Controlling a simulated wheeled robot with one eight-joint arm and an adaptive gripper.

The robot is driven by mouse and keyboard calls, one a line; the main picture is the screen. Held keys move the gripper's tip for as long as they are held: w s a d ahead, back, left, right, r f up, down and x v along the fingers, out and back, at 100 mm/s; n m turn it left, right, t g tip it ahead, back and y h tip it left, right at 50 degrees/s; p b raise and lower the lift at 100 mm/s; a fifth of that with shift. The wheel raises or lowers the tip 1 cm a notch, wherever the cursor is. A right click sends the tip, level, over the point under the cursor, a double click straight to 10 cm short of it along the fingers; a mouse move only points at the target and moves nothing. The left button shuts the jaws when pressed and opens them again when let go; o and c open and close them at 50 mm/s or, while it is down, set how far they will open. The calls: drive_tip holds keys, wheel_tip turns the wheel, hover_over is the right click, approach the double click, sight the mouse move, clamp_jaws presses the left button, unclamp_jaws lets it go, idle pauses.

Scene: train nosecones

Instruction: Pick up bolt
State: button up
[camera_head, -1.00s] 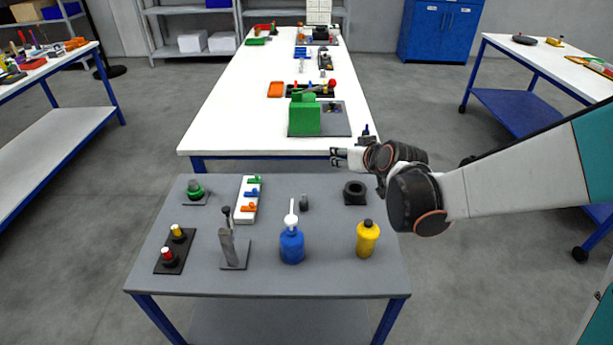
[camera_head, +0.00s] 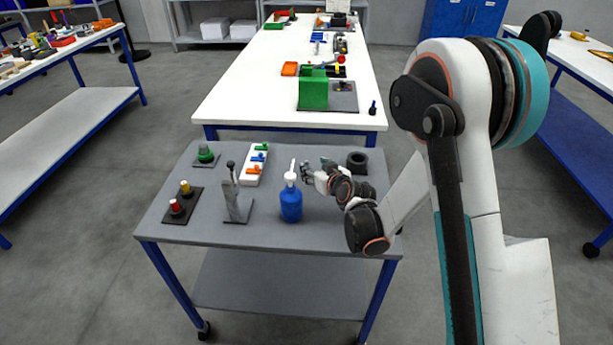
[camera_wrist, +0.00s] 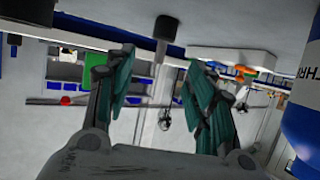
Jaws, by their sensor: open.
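The bolt (camera_wrist: 163,35), a dark head on a thinner grey shank, stands on the grey table in the wrist view, where the scene appears upside down. My gripper (camera_wrist: 163,60) is open and empty, with one finger to each side of the bolt in the picture. The bolt looks beyond the fingertips, apart from them. In the head view my gripper (camera_head: 306,170) is low over the table, just right of the blue bottle (camera_head: 291,205). I cannot make out the bolt there; the gripper seems to cover it.
The blue bottle with a white top also stands close at the right in the wrist view (camera_wrist: 304,120).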

drive_tip(key=shift+w+a+f+b, duration=0.3)
drive_tip(key=shift+w+f, duration=0.4)
drive_tip(key=shift+f, duration=0.2)
drive_tip(key=shift+b+x, duration=0.95)
drive_tip(key=shift+x, duration=2.05)
drive_tip(key=shift+s+r, duration=0.1)
drive_tip(key=c, duration=1.2)
